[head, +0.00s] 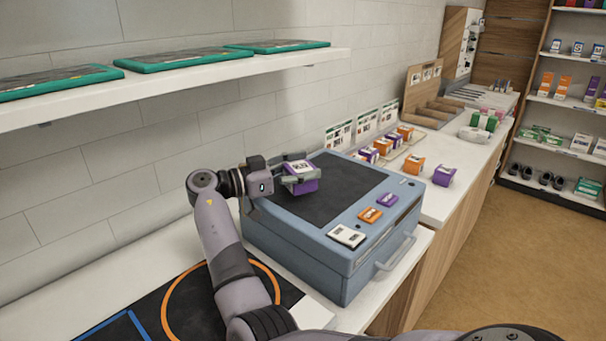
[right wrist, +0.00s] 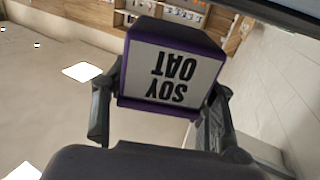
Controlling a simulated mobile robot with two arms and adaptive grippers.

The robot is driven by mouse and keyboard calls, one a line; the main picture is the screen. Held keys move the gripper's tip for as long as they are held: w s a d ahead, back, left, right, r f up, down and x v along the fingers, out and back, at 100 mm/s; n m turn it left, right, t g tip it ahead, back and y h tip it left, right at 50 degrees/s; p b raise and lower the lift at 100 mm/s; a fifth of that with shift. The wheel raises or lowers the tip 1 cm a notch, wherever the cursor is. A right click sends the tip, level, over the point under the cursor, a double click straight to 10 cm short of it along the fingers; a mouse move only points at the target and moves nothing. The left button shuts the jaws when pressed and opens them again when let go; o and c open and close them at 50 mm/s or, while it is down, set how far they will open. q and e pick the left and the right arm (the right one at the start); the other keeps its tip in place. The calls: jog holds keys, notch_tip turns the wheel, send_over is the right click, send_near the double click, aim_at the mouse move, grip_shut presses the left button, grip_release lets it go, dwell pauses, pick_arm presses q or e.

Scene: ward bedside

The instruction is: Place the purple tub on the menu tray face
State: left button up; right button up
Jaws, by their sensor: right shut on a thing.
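The purple tub (head: 306,187) has a white top label that reads SOY OAT, upside down in the right wrist view (right wrist: 172,75). My right gripper (head: 300,178) is shut on the tub, with one finger on each side. In the head view it holds the tub over the left part of a blue case (head: 300,257) with a dark flat top panel (head: 335,192). Any gap beneath the tub is hard to judge. Teal-rimmed dark trays (head: 185,58) lie on the wall shelf. No menu label is readable. My left gripper is not in view.
Orange, purple and white cards (head: 370,214) lie along the case's front edge. A purple box (head: 443,175) and an orange box (head: 414,165) stand on the counter beyond. A dark mat (head: 140,315) with orange and blue outlines lies at the near left. The wall shelf (head: 165,85) overhangs at left.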

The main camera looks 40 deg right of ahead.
jog(key=shift+f, duration=1.25)
jog(key=o, duration=1.3)
jog(key=shift+r, duration=0.1)
